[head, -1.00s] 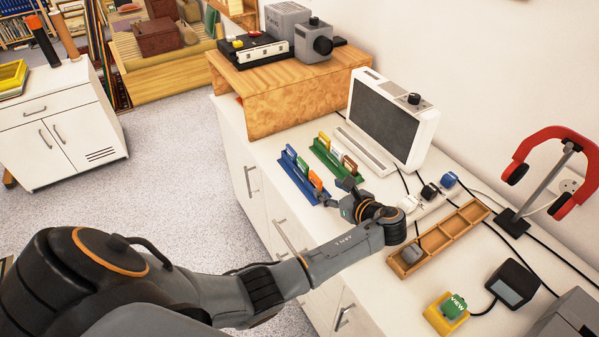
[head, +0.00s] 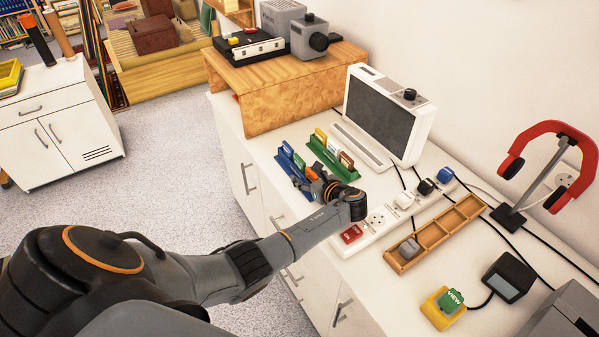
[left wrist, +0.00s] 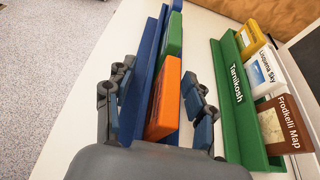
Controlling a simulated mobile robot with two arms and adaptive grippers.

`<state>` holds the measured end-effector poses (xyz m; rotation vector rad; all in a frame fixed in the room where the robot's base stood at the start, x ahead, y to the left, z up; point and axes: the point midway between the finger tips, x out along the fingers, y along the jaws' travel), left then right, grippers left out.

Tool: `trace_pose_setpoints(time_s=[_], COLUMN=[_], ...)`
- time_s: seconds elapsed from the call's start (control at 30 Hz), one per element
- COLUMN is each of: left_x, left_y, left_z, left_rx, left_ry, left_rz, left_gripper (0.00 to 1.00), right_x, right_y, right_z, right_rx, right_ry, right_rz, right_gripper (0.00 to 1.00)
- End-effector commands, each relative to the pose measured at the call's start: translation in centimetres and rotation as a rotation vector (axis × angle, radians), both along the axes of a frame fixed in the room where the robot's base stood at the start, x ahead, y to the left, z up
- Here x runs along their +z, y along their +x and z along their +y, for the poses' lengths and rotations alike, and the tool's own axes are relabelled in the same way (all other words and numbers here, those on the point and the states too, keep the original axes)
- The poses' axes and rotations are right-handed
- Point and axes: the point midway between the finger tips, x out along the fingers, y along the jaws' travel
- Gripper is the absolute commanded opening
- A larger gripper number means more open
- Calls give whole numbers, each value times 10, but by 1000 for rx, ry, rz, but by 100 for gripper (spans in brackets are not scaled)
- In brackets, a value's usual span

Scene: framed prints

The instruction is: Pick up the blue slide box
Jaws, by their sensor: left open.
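A blue slide box (head: 288,149) stands at the far end of a blue rack (head: 296,178) on the white counter, with a green box (head: 299,161) and an orange box (head: 311,173) nearer. In the left wrist view the blue box (left wrist: 177,5) shows only at the top edge, beyond the green box (left wrist: 175,35). My left gripper (head: 316,184) is open at the near end of the blue rack. In the left wrist view, the open fingers (left wrist: 160,103) are on either side of the orange box (left wrist: 164,97). My right gripper is not in view.
A green rack (left wrist: 238,100) with yellow, white and brown boxes stands close to the right of the blue rack. A white screen unit (head: 427,125), a power strip (head: 376,222) with plugs and a wooden tray (head: 437,237) stand farther right. A wooden stand (head: 270,100) is behind.

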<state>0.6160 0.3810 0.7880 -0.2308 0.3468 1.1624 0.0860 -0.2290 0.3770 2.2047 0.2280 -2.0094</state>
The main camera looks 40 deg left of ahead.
Motion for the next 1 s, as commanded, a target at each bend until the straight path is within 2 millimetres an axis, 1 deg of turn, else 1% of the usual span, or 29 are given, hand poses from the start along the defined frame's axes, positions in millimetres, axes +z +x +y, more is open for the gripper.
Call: trace_pose_setpoints(time_s=[0.07, 0.1, 0.17, 0.2, 0.33, 0.63, 0.77, 0.87, 1.0], left_x=[0, 0, 0, 0, 0, 2, 6, 13, 31], left_y=[0, 0, 0, 0, 0, 1, 1, 1, 1], left_z=[0, 0, 0, 0, 0, 0, 0, 0, 0], left_rx=[0, 0, 0, 0, 0, -1, -1, -1, -1], left_ry=[0, 0, 0, 0, 0, 1, 1, 2, 1], left_rz=[0, 0, 0, 0, 0, -2, -4, -5, -7], left_gripper=[55, 47, 34, 26, 0, 0, 0, 0, 0], right_x=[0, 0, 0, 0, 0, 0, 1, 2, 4], right_y=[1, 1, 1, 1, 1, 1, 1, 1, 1], right_z=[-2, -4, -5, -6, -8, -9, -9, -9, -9], right_rx=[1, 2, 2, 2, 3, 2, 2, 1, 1], right_ry=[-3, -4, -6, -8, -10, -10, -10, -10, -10], right_rz=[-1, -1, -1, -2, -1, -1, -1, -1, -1], right_gripper=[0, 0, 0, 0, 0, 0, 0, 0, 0])
